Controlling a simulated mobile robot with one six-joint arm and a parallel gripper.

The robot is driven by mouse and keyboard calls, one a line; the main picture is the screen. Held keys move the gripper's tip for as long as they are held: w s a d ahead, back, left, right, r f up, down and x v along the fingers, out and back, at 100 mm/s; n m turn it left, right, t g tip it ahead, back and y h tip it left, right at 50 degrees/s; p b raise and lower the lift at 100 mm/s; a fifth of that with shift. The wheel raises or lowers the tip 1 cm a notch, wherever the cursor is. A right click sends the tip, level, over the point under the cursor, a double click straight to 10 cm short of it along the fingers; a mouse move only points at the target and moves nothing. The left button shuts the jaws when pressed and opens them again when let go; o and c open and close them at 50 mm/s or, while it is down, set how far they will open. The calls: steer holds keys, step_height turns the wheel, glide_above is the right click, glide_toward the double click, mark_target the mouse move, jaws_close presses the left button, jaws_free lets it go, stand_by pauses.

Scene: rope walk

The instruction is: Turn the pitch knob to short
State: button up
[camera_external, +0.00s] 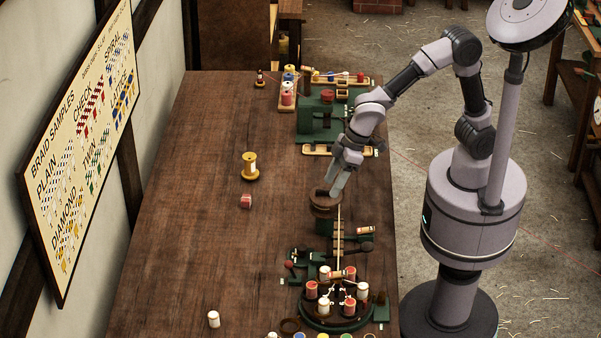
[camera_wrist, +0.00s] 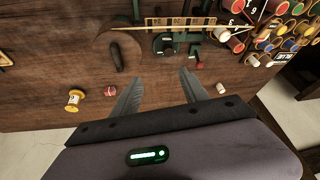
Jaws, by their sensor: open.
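I see no readable pitch or short lettering, so I cannot tell for certain which part is the pitch knob. A dark round knob (camera_wrist: 167,47) on a green mount sits below a numbered scale (camera_wrist: 180,21) in the wrist view. A red-tipped lever (camera_wrist: 198,64) is to its right; it also shows in the external view (camera_external: 289,265). My gripper (camera_external: 334,190) is open and empty above the table, close over a round brown wooden piece (camera_external: 323,203). In the wrist view my gripper (camera_wrist: 161,78) points toward the knob, apart from it.
A round green carrier (camera_external: 337,320) with several red and white bobbins stands at the front. A yellow spool (camera_external: 250,168) and a small red piece (camera_external: 246,201) lie mid-table. A green machine (camera_external: 319,115) stands at the back. The left table half (camera_external: 190,220) is mostly clear.

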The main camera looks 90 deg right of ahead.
mark_target(303, 247)
steer(key=shift+n, duration=0.5)
steer(key=a+b+x, duration=0.1)
steer(key=b+x, duration=0.1)
steer(key=x, duration=0.5)
steer(key=b+x, duration=0.2)
steer(key=x, duration=0.5)
steer(key=a+b+x, duration=0.1)
steer(key=b+x, duration=0.1)
steer(key=x, duration=0.5)
steer(key=shift+a, duration=0.4)
jaws_close()
